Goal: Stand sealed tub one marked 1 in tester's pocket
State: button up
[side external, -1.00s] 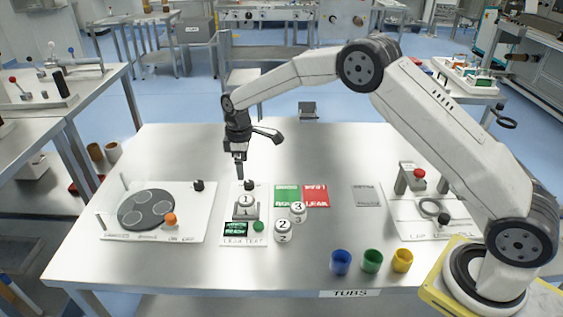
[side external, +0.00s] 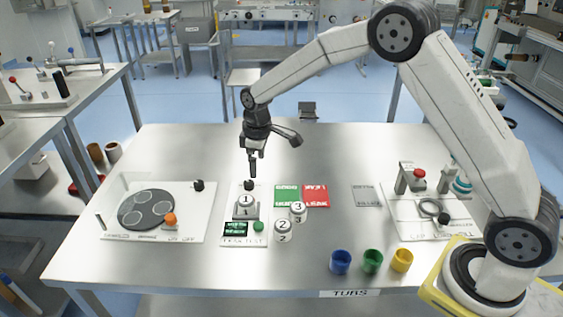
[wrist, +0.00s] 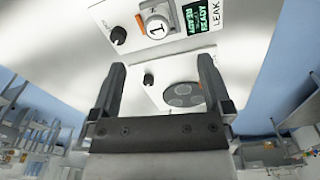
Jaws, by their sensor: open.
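Tub one, white with a lid marked 1 (side external: 246,202), stands upright in the pocket of the leak tester (side external: 230,241), and it also shows in the wrist view (wrist: 157,28). The tester's small display is lit green and reads READY in the wrist view (wrist: 196,14). My gripper (side external: 252,167) is above and behind the tester, apart from the tub. In the wrist view its two fingers (wrist: 160,85) are spread with nothing between them.
Tubs marked 2 (side external: 283,231) and 3 (side external: 298,212) stand right of the tester. Green (side external: 287,196) and red (side external: 316,196) pads lie behind them. A turntable plate (side external: 195,226) is at left, a press station (side external: 405,226) at right. Blue, green and yellow cups (side external: 372,261) stand at the front.

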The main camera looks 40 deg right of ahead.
jog(key=s+d+r+m+t, duration=0.1)
jog(key=s+m, duration=0.2)
jog(key=s, duration=0.9)
jog(key=s+d+r+m+t, duration=0.1)
jog(key=s+d+m, duration=0.1)
jog(key=s, duration=1.1)
jog(key=shift+d+m, duration=0.15)
jog(key=shift+m, duration=0.75)
